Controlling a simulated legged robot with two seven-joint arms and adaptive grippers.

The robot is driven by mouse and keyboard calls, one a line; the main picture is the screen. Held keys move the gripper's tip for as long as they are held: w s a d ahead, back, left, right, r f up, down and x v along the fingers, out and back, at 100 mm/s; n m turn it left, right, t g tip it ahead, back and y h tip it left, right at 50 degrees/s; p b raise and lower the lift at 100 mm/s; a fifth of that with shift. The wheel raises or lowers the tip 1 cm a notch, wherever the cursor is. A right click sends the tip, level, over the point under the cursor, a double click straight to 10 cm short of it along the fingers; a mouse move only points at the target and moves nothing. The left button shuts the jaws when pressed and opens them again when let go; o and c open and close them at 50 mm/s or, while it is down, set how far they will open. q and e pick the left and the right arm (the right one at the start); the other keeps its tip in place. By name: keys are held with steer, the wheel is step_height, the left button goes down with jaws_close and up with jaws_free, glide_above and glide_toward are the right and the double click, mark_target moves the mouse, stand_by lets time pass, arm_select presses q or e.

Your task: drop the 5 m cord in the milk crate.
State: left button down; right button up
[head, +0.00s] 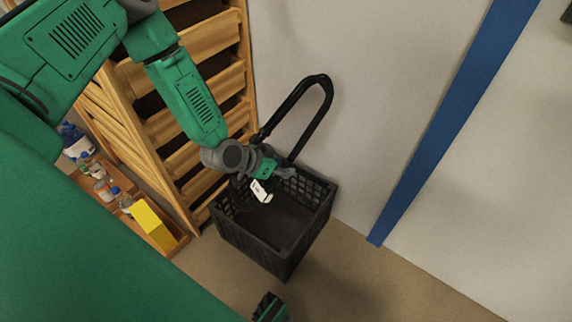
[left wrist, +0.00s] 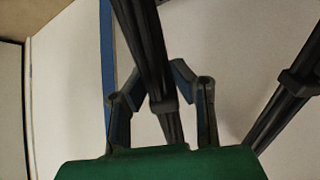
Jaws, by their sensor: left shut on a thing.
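The cord is a long black loop (head: 325,84) with a white label (head: 262,191) near its lower end. My left gripper (head: 270,172) is shut on one side of the loop, above the milk crate. The loop slants up and away toward the wall. In the left wrist view, the fingers (left wrist: 165,95) close around one black strand of the cord (left wrist: 150,50), and another strand passes at the right. The black milk crate (head: 272,256) stands on the floor with its open top up. The cord's lower end overlaps the crate opening; its exact height above the floor is unclear.
A wooden drawer unit (head: 212,38) stands close left of the crate. A low wooden shelf holds bottles (head: 123,198) and a yellow box (head: 152,224). The pale wall (head: 375,70) with a blue stripe (head: 455,118) is behind. Floor (head: 370,285) at right is clear.

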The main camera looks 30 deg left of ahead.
arm_select(q)
steer(key=shift+w+d+f+b, duration=0.1)
steer(key=shift+d+f+b, duration=0.2)
steer(key=shift+f+b, duration=0.45)
step_height(320, 180, down, 29)
steer(key=b, duration=0.5)
stand_by(1.5)
steer(key=shift+f, duration=0.15)
steer(key=c, duration=1.3)
jaws_free()
steer(key=shift+s+f, duration=0.1)
steer(key=shift+s, duration=0.15)
